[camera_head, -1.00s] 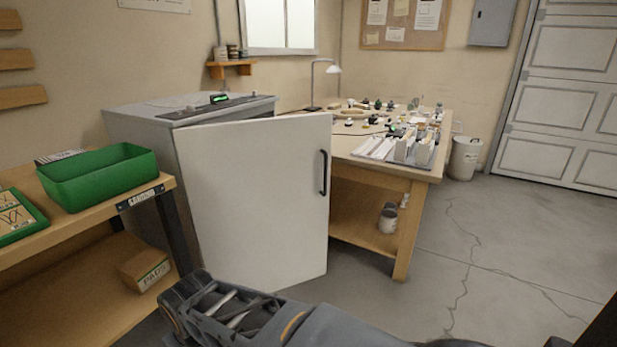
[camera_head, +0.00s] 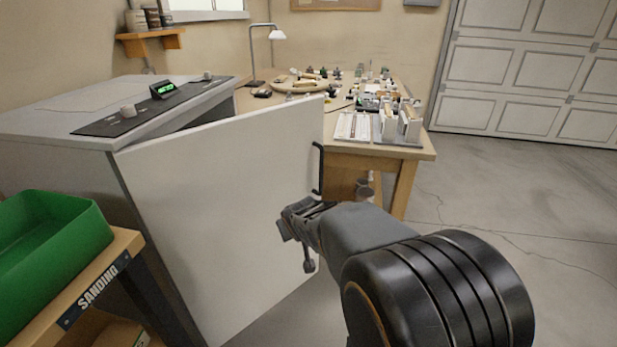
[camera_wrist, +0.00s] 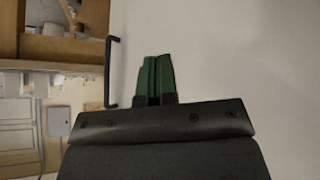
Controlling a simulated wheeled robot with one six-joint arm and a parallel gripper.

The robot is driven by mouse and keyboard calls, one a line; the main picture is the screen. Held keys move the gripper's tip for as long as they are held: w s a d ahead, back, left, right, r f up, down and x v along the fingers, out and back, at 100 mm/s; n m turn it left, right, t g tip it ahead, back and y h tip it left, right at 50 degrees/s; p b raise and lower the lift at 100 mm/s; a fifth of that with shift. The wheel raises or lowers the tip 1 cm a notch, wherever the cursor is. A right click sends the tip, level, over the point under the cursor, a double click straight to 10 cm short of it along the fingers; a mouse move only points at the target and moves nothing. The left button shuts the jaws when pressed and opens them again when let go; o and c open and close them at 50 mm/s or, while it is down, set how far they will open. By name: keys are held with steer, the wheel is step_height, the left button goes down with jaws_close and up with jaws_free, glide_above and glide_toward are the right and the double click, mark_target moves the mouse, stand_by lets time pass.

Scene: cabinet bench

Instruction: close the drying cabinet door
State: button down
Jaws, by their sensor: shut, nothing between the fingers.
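The drying cabinet (camera_head: 60,115) is a grey-white box at the left in the head view, with a dark control strip and a lit green display on top. Its white door (camera_head: 215,205) is swung partly open, its free edge towards the workbench. A black bar handle (camera_head: 318,168) is near that free edge. My gripper (camera_head: 300,215) is in front of the door's outer face, just below and left of the handle. In the wrist view my gripper's green fingers (camera_wrist: 154,78) are together and empty, with the door (camera_wrist: 240,70) behind and the handle (camera_wrist: 110,72) to their left. Contact with the door is unclear.
A sanding bench (camera_head: 105,275) with a green bin (camera_head: 50,245) stands at the lower left. A wooden workbench (camera_head: 425,150) with a lamp (camera_head: 262,50) and small parts is behind the door. Open floor (camera_head: 520,200) lies to the right.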

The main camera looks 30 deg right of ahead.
steer(key=w+d+n+t+p, duration=0.1)
steer(key=w+d+t+p, duration=0.1)
steer(key=w+d+t, duration=0.55)
steer(key=n+t+y+p, duration=0.2)
steer(key=t+y, duration=0.1)
steer(key=y, duration=0.3)
glide_toward(298, 179)
steer(key=w+b, duration=0.1)
steer(key=w, duration=0.2)
steer(key=w+a+b, duration=0.1)
steer(key=w, duration=0.3)
steer(key=shift+a+r+b, duration=0.1)
steer(key=shift+a+b, duration=0.1)
steer(key=shift+b, duration=0.2)
steer(key=shift+w, duration=0.2)
steer(key=shift+r, duration=0.1)
